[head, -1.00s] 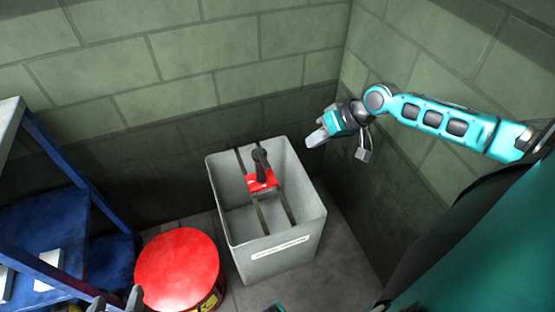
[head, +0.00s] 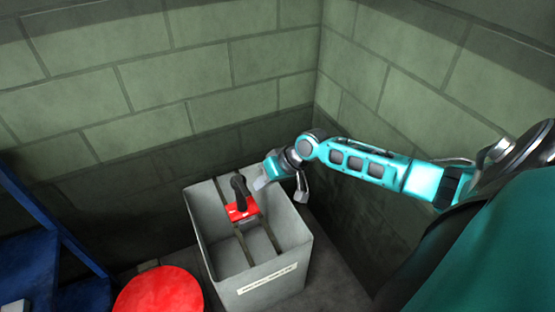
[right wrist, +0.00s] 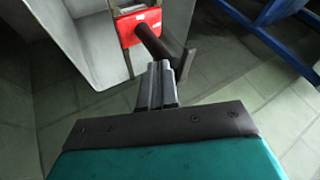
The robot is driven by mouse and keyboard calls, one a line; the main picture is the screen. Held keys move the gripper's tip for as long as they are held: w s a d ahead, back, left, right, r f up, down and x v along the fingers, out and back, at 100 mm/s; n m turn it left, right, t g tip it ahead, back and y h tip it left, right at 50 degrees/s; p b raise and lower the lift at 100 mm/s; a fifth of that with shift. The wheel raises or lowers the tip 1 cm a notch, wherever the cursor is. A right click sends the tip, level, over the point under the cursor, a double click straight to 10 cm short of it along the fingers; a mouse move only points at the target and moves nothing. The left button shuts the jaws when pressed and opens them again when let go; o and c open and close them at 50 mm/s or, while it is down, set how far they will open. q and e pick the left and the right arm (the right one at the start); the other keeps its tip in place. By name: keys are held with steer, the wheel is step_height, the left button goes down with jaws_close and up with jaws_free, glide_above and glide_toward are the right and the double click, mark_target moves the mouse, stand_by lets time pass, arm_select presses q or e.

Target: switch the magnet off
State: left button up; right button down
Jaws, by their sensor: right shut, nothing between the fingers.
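The magnet (head: 240,212) is a red block lying across two dark bars over a grey bin. Its black handle (head: 238,188) stands up from the block. In the right wrist view the red block (right wrist: 138,24) is at top centre, and the handle (right wrist: 153,42) reaches from it toward my fingers, ending in a dark crosspiece. My right gripper (head: 261,183) is shut and empty, just right of the handle; its fingertips (right wrist: 160,72) show close to the handle's end. I cannot tell whether they touch. My left gripper is out of view.
The grey bin (head: 262,285) with a white label stands on the floor near the wall corner. A red round lid (head: 158,292) is left of it. A blue frame (head: 30,265) is at far left. Block walls close in behind and right.

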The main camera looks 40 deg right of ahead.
steer(key=shift+w+a, duration=0.15)
steer(key=shift+a, duration=0.7)
